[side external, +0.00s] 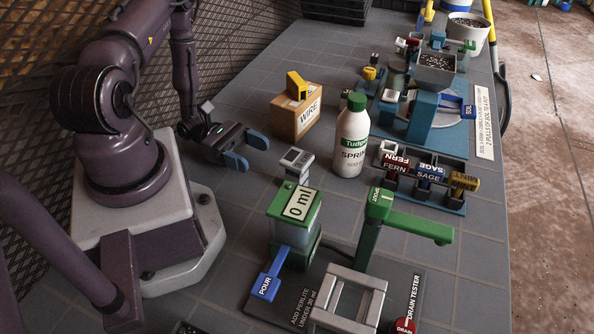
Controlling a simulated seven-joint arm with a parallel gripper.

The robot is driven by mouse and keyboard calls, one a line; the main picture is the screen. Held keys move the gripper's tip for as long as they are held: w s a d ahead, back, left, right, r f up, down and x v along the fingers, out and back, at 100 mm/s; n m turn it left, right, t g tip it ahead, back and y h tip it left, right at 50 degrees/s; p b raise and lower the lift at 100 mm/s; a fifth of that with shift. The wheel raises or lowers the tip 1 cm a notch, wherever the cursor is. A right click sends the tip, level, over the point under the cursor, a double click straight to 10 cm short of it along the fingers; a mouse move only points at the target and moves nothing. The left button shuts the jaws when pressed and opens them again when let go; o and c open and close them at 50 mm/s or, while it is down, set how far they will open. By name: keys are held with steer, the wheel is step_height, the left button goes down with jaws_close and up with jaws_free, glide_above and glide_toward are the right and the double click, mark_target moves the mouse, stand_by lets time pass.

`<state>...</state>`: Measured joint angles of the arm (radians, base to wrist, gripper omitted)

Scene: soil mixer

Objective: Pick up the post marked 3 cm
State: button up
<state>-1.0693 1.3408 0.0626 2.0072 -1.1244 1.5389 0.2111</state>
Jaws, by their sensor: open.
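I cannot make out a 3 cm mark on anything in this view. A grey block-topped post (297,160) with small marks too small to read stands behind the green-framed dispenser showing 0 ml. Several small coloured block-topped pieces stand at the back right, and their marks are also too small to read. My gripper (243,151) has blue fingertips and is open and empty. It is above the tiled bench, left of the white bottle and in front of the WIRE box, apart from both.
The WIRE box (297,111), with a yellow piece on top, and the white bottle (352,137) stand mid-bench. A rack (425,180) holds FERN and SAGE tags. The dispenser (295,224) and green spout stand (372,225) are in front. The soil mixer (422,118) stands at back right. Bare tiles lie around my gripper.

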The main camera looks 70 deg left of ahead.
mark_target(297, 171)
steer(key=x, duration=0.6)
steer(key=shift+d, duration=0.1)
steer(key=shift+x, duration=2.6)
steer(key=shift+w+f, duration=0.1)
steer(key=shift+w, duration=0.1)
steer(key=c, duration=1)
